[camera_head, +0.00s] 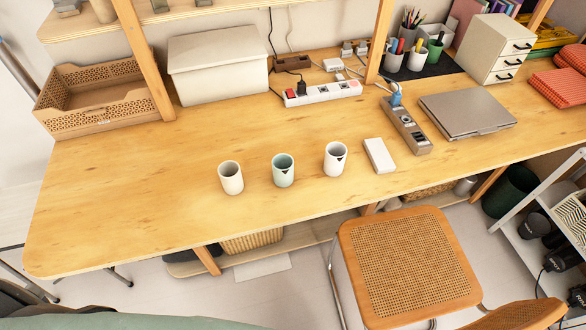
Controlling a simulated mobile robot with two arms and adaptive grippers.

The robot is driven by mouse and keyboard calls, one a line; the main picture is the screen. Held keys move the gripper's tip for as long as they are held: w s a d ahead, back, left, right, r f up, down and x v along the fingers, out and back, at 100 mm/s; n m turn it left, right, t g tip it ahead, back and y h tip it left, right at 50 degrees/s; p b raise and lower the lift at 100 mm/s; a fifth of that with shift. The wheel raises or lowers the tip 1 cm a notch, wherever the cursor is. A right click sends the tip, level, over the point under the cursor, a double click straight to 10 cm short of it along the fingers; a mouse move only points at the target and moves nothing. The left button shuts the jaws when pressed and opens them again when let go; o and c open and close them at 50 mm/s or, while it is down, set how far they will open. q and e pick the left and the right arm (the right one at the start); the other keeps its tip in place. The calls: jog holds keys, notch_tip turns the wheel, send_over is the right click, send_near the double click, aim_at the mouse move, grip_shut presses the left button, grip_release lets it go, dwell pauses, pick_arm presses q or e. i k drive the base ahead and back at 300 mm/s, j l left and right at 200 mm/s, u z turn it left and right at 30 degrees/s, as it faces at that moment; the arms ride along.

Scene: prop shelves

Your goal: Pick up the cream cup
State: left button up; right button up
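The cream cup (231,180) stands upright on the wooden desk (130,200), leftmost in a row of three cups near the front edge. A mint green cup (283,173) stands to its right, with a clear gap between them. A white cup (334,160) with a small dark mark stands further right. The cream cup looks empty, and nothing touches it or hides it. Neither of my grippers is in view.
A white box (382,155) lies right of the cups, near a brown power strip (405,125) and a grey laptop (467,112). A wooden crate (95,95) and cream bin (218,70) stand behind. The desk's left is clear. A cane-seat chair (408,262) stands in front.

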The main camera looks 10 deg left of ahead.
aim_at(230, 171)
jog(key=k+j+z, duration=0.25)
jog(key=k+j, duration=0.5)
jog(key=j, duration=0.15)
